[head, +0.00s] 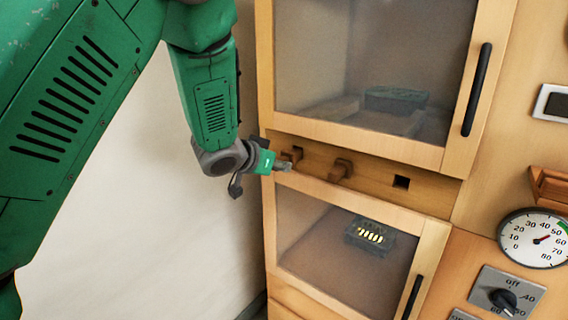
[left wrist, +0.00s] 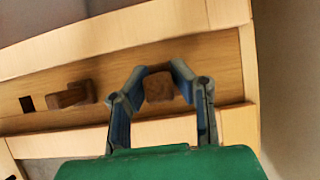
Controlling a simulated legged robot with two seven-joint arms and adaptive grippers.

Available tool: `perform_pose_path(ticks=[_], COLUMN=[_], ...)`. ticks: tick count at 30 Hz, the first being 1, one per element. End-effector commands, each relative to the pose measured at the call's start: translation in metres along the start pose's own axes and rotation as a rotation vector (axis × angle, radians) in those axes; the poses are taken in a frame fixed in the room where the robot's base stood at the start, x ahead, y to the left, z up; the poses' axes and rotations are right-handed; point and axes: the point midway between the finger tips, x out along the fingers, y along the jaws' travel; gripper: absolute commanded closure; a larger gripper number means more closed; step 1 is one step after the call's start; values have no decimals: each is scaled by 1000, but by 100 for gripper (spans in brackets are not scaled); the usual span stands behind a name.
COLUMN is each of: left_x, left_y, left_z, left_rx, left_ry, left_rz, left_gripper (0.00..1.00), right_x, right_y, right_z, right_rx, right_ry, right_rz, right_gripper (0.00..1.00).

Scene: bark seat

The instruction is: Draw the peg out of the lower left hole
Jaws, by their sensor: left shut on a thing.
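A wooden strip (head: 372,179) runs between two glazed doors and carries the pegs. The leftmost brown square peg (head: 296,153) is at the strip's left end in the head view, partly hidden by my left gripper (head: 284,164). In the left wrist view the end of this peg (left wrist: 159,87) sits between the two fingers of the left gripper (left wrist: 160,72), which is shut on it. How deep the peg sits in its hole is hidden. A second brown peg (head: 341,169) sticks out of the strip to the right. It also shows in the left wrist view (left wrist: 70,95). My right gripper is out of view.
An empty square hole (head: 401,182) is at the right of the strip. The upper door (head: 365,70) and lower door (head: 345,245) have black handles. A gauge (head: 535,239) and a knob (head: 503,299) are at the right. A pale wall (head: 130,200) is at the left.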

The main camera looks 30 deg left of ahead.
Motion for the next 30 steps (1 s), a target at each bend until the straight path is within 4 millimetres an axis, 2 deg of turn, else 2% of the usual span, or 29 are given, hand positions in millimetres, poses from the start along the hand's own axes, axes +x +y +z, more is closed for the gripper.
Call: perform_pose_path(ticks=[30], left_x=[-45], left_y=[0], left_z=[24], left_rx=[-2], left_ry=[1], left_rz=[-1], left_gripper=[100], right_x=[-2], right_y=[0], right_z=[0], right_rx=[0], right_ry=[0], right_rz=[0], right_gripper=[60])
